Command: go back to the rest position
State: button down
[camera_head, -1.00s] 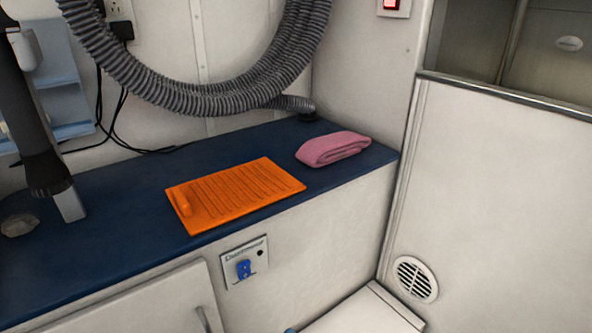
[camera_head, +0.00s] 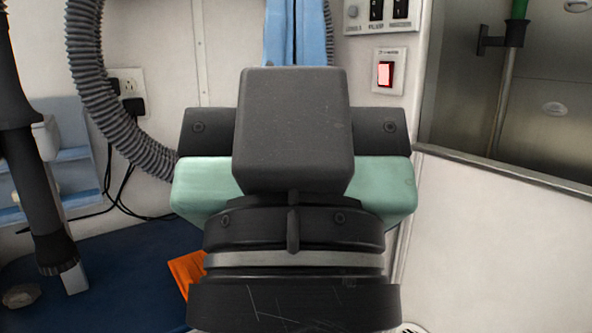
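My gripper (camera_head: 292,130) and wrist fill the middle of the head view, seen from behind. Its dark housing hides the fingertips, so I cannot tell whether it is open or shut. Mint-green blocks (camera_head: 203,187) stick out on both sides of the housing; I cannot tell whether they belong to the gripper. The gripper appears in front of the back wall, above the blue counter (camera_head: 120,265).
A corner of the orange mat (camera_head: 184,270) shows on the counter; my wrist hides most of it. A grey ribbed hose (camera_head: 88,85), a blue cloth (camera_head: 312,35) and a red-lit switch (camera_head: 385,73) are behind. A dark dryer-like tube (camera_head: 45,205) stands left.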

notch_tip(320, 180, up, 35)
jog(key=p, duration=3.2)
jog(key=shift+r+p, duration=0.2)
jog(key=shift+p, duration=0.2)
jog(key=shift+w, duration=0.1)
